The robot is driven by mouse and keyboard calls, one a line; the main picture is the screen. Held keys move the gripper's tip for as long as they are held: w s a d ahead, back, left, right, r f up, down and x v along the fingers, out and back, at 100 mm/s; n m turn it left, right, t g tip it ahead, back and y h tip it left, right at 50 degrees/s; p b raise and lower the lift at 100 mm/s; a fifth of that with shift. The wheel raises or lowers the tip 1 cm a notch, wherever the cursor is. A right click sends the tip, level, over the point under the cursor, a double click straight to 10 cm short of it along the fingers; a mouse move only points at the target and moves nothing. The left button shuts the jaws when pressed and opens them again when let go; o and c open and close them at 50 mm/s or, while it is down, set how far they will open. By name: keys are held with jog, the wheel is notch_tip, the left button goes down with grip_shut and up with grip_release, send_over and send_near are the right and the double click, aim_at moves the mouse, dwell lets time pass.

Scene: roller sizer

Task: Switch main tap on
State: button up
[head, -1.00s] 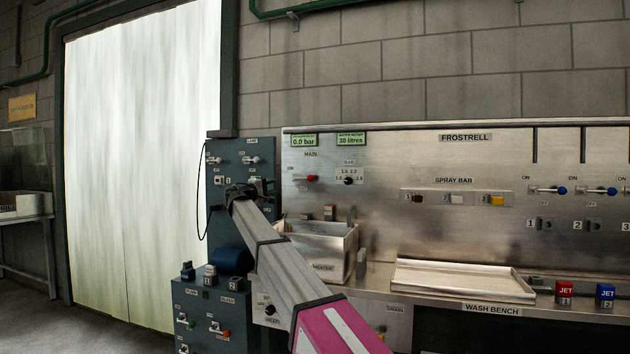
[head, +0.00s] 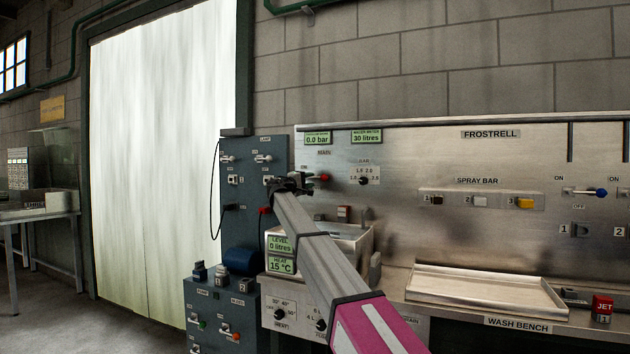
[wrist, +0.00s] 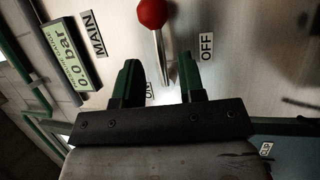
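The main tap is a metal lever with a red knob (head: 324,177) on the steel panel, below the MAIN label. In the head view its knob points right, and my gripper (head: 302,182) hides most of its shaft. In the wrist view the red knob (wrist: 152,14) is at the top, beyond the fingertips. My gripper (wrist: 157,72) is open, its two green fingers apart on either side of the shaft's lower end. I cannot tell whether they touch it. The ON label is partly hidden by a finger; the OFF label (wrist: 207,46) is clear. The pressure display (head: 317,138) reads 0.0 bar.
A rotary bar knob (head: 363,181) is right of the tap. A dark switch panel (head: 263,222) stands left of it. A steel basin (head: 352,240) lies below, and a tray (head: 480,287) sits on the wash bench to the right. The wall above the panel is clear.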

aim_at(315, 178)
jog(key=shift+x, duration=1.85)
grip_shut()
